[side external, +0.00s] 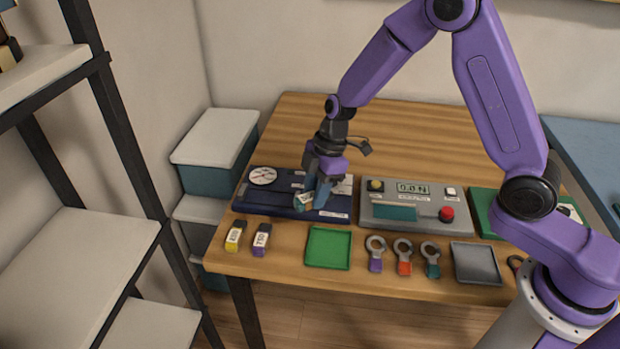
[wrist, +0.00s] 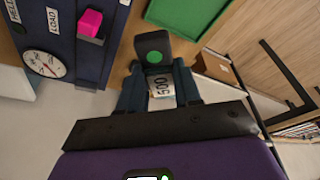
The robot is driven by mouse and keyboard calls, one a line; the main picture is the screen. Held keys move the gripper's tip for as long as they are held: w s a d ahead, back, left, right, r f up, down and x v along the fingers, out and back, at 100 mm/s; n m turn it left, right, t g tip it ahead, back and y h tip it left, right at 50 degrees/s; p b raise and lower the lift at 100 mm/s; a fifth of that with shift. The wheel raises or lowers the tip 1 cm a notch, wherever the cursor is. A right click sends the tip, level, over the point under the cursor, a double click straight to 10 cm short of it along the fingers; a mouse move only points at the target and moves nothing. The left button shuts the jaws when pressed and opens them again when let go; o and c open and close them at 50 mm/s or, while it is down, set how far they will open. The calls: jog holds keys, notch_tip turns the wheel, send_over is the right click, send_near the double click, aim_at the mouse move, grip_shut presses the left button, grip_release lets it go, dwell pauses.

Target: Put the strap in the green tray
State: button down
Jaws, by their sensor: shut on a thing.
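My gripper (side external: 316,197) is shut on a small block (side external: 303,202) with a white label, held over the blue board. The green tray (side external: 328,248) is empty near the front table edge, in front of and slightly right of my gripper. Part of the tray (wrist: 185,14) shows at the top of the wrist view. I cannot pick out anything that is clearly a strap.
The blue board (side external: 258,204) carries a round gauge (side external: 263,175). A yellow block (side external: 235,236) and a purple block (side external: 262,238) stand left of the tray. Several ring-ended pieces (side external: 403,257) and a grey tray (side external: 476,264) lie right of it. A grey control box (side external: 420,204) stands behind.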

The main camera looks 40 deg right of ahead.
aim_at(329, 250)
jog(key=s+f+n, duration=0.1)
jog(key=n, duration=0.2)
jog(key=s+f+n+g, duration=0.1)
jog(key=s+f+n, duration=0.1)
jog(key=n, duration=0.1)
jog(key=s+f+n+g, duration=0.1)
jog(key=n, duration=0.1)
jog(key=shift+s+d+f+n+h, duration=0.2)
jog(key=shift+s+n+h, duration=0.1)
jog(key=shift+n, duration=0.1)
jog(key=shift+s+f+n+g, duration=0.3)
jog(key=shift+s+f+n, duration=0.1)
jog(key=shift+n, duration=0.4)
jog(key=shift+f, duration=2.6)
jog(key=shift+f, duration=0.25)
jog(key=c, duration=0.7)
grip_release()
notch_tip(329, 250, up, 11)
